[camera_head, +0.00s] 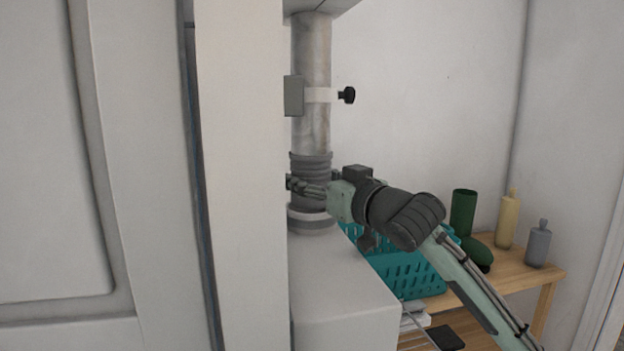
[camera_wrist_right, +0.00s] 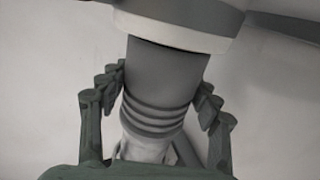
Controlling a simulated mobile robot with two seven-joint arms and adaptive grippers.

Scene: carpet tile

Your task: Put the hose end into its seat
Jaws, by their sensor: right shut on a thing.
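A dark grey ribbed hose (camera_head: 310,165) hangs from the lower end of a pale vertical pipe (camera_head: 311,60). Its smooth end cuff shows in the right wrist view (camera_wrist_right: 167,72). My right gripper (camera_head: 303,188) is shut on the hose end, with a finger on either side of the cuff in the right wrist view (camera_wrist_right: 160,92). The seat is a white ring (camera_head: 300,214) on a dark grey base on the white cabinet; it also shows in the right wrist view (camera_wrist_right: 180,36). The cuff's edge meets the ring; I cannot tell how deep it sits. My left gripper is not in view.
A pale upright panel (camera_head: 240,170) blocks the left side. A clamp with a black knob (camera_head: 347,95) holds the pipe. A teal basket (camera_head: 405,275), green boots (camera_head: 463,213) and two bottles (camera_head: 507,222) stand on a wooden table behind my right arm.

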